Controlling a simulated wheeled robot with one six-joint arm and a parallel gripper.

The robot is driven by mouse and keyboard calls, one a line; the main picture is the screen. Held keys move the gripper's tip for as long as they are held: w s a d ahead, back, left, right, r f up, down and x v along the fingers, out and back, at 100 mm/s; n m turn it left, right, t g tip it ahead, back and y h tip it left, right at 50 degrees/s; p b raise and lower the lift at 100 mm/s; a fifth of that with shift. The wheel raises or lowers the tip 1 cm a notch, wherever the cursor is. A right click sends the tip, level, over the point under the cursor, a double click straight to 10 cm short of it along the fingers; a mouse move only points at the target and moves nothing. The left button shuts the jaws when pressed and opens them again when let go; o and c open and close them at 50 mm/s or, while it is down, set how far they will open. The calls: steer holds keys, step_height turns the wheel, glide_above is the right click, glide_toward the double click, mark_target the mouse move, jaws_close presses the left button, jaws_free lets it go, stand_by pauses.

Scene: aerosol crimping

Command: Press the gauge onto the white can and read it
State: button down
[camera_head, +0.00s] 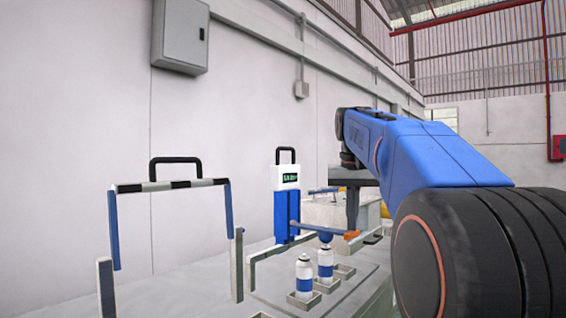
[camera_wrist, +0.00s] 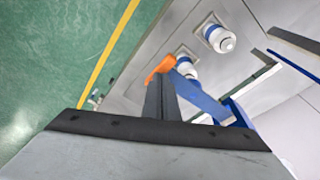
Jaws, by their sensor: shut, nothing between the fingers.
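Two white cans with blue bands stand upright in square holders: a near can (camera_head: 304,276) and a far can (camera_head: 325,264). The wrist view shows both, one clear (camera_wrist: 219,39) and one partly behind the lever (camera_wrist: 188,70). The gauge (camera_head: 288,177) is a white box with a dark display and small green characters, too small to read, on a blue post. A blue lever (camera_wrist: 202,99) with an orange end (camera_head: 352,235) reaches over the far can, a blue head just above its top. My gripper (camera_head: 352,224) is shut and empty, fingertips right at the orange end; I cannot tell whether they touch.
A black-and-white striped bar on blue posts (camera_head: 170,186) stands at left. A pale box-shaped unit (camera_head: 335,212) sits behind the lever. The wall lies behind the bench. Green floor with a yellow line (camera_wrist: 110,52) runs beside the bench.

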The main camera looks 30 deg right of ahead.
step_height(320, 180, up, 14)
steer(key=w, duration=0.2)
steer(key=shift+a, duration=0.35)
stand_by(0.7)
